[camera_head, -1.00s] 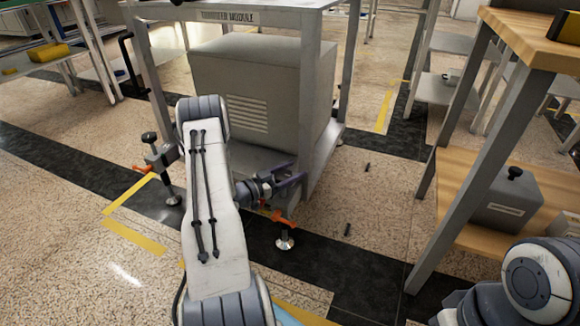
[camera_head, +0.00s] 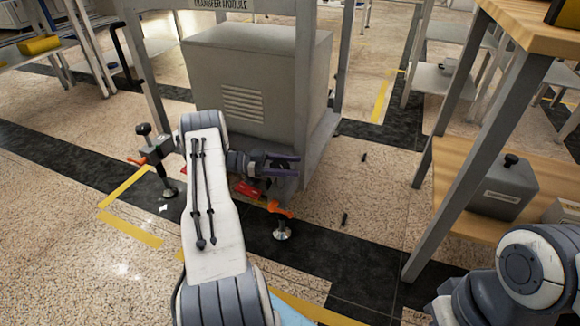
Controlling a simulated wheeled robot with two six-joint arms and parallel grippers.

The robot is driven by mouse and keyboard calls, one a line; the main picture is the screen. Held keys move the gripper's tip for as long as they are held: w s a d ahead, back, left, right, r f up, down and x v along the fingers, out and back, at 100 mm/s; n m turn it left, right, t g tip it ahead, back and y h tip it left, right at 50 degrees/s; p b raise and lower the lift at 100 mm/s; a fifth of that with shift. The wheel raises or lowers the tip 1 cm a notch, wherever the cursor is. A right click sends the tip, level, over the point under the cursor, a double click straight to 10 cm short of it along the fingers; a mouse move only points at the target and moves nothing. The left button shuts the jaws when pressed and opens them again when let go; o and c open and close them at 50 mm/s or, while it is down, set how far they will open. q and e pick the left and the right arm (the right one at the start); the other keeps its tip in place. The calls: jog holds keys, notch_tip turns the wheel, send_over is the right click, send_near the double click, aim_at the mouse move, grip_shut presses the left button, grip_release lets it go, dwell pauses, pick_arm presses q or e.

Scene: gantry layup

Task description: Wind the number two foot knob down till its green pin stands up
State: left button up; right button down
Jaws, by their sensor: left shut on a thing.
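The transfer module frame (camera_head: 312,90) stands on adjustable feet. Its front right foot (camera_head: 281,233) has an orange lever (camera_head: 279,209) and a round metal pad on the floor. My left gripper (camera_head: 283,165) is at the top of this foot, its purple-grey fingers shut on the dark foot knob, which they mostly hide. A red part (camera_head: 248,190) shows just below the gripper. No green pin and no foot number can be made out. The front left foot (camera_head: 170,192) has a black knob (camera_head: 143,129) and another orange lever (camera_head: 137,161). My right gripper is out of view.
A grey cabinet (camera_head: 250,90) sits inside the frame. Small dark pieces (camera_head: 345,219) lie on the floor to the right. A wooden-shelved bench (camera_head: 450,195) bears a grey box (camera_head: 505,190). Floor is open between frame and bench. My right arm shows at bottom right.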

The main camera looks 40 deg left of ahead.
pick_arm(q)
jog(key=shift+s, duration=0.1)
dwell(0.5)
jog(key=o, duration=1.4)
jog(key=shift+c, duration=0.2)
jog(key=shift+s+a, duration=0.1)
jog(key=shift+a, duration=0.15)
jog(key=p+v, duration=0.2)
jog(key=v, duration=0.7)
jog(key=shift+a, duration=0.45)
jog(key=shift+s, duration=0.15)
